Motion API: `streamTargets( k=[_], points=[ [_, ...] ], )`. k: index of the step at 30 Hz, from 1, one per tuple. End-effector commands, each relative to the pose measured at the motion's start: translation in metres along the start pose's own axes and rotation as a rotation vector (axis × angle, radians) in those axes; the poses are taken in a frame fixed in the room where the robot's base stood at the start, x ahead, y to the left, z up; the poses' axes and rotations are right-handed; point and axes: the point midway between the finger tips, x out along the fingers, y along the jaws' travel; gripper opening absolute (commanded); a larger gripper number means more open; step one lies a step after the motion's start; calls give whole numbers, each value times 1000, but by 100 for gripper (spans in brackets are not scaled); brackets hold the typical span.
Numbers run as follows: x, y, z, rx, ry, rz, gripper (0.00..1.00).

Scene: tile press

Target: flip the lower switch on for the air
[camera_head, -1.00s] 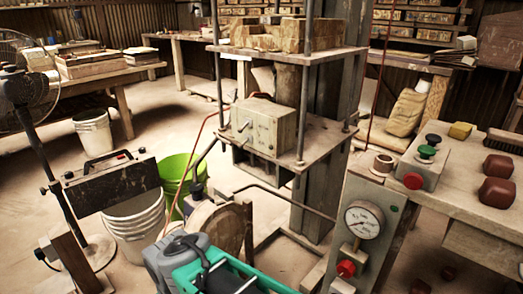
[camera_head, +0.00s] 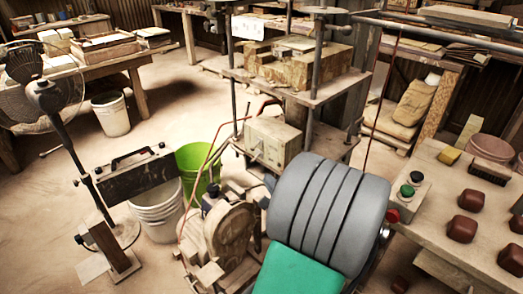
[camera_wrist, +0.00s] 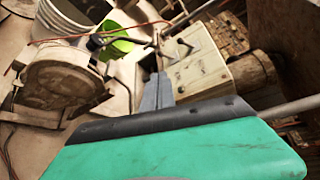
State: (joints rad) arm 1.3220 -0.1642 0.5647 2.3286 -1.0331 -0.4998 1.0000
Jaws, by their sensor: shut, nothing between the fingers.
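The pale switch box (camera_head: 272,143) sits on the press's lower shelf in the head view. It also shows in the wrist view (camera_wrist: 205,68), with small dark levers on its face that look like toggle switches (camera_wrist: 184,46). Which way each is set is too small to tell. My gripper (camera_wrist: 158,82) is shut and empty in the wrist view. Its grey fingers point up the picture towards the left edge of the box; whether they touch it I cannot tell.
A wooden wheel-like part (camera_head: 230,232) stands left of my arm. A green bucket (camera_head: 198,168) and white buckets (camera_head: 158,215) are beyond it. A thin red hose runs past the box. The right bench (camera_head: 432,200) holds a button box (camera_head: 408,190) and dark red blocks.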

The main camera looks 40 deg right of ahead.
Motion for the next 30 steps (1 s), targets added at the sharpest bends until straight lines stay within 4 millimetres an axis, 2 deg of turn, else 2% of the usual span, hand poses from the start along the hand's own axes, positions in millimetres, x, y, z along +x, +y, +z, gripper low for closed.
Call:
streamTargets(
  k=[2,9,13,24,30],
  points=[
    [-2,-4,-6,25,13,-18,0],
    [-1,-3,-5,20,11,-17,0],
    [7,-2,-4,17,9,-14,0],
    [77,-3,-4,15,6,-14,0],
    [97,-4,-5,16,9,-15,0]
  ],
)
